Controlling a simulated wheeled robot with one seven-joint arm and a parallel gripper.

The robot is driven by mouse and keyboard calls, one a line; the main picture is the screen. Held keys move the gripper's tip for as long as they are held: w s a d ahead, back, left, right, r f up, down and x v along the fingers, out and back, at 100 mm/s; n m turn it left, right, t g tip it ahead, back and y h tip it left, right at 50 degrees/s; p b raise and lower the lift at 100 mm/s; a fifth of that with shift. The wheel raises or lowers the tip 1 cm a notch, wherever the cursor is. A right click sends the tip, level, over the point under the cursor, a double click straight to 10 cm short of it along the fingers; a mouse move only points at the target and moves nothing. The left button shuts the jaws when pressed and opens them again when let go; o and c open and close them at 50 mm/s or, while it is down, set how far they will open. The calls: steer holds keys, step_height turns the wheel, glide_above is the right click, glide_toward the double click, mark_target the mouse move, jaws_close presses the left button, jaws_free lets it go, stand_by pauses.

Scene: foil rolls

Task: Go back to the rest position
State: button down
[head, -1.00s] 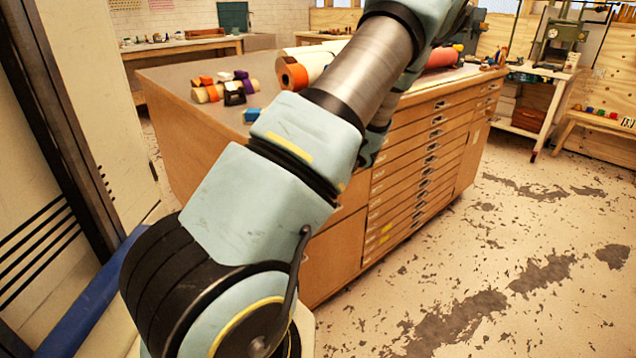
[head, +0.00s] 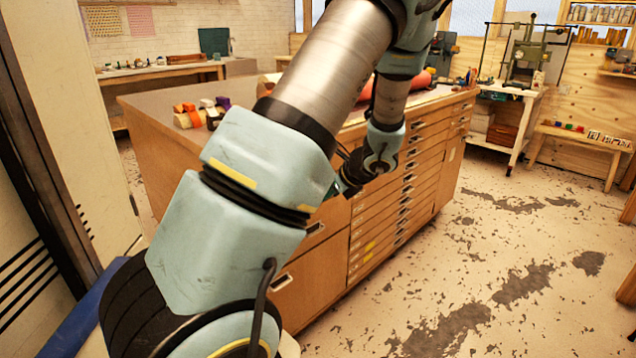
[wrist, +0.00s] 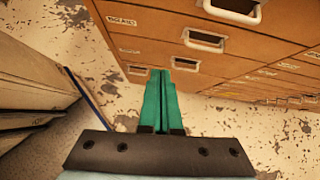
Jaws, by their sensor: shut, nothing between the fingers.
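My gripper (wrist: 160,80) shows in the wrist view with its two green fingers together and nothing between them. It points down past the drawer fronts toward the floor. In the head view my arm is folded in front of the wooden drawer cabinet (head: 290,285), and the gripper is mostly hidden at the cabinet's drawer side. On the cabinet top, several small rolls (head: 192,115) lie at the left. A red roll (head: 418,81) lies farther back, partly behind my arm.
The drawer handles (wrist: 205,40) stick out close to my gripper. Scuffed floor (head: 480,270) is open to the right. A white stand with a machine (head: 520,75) and a low bench (head: 585,138) stand at the back right. A workbench (head: 160,72) stands at the back left.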

steer(key=s+a+r+n+g+h+p, duration=0.1)
steer(key=s+a+r+n+g+h, duration=0.1)
steer(key=s+n, duration=0.7)
steer(key=s+a+r+n+g+h+p, duration=0.2)
steer(key=s+a+r+n+h, duration=0.2)
steer(key=n, duration=1.2)
steer(key=s+a+r, duration=0.3)
steer(key=s+r, duration=0.1)
steer(key=s, duration=0.2)
steer(key=shift+s+r, duration=0.2)
steer(key=shift+s, duration=0.1)
steer(key=shift+a, duration=0.1)
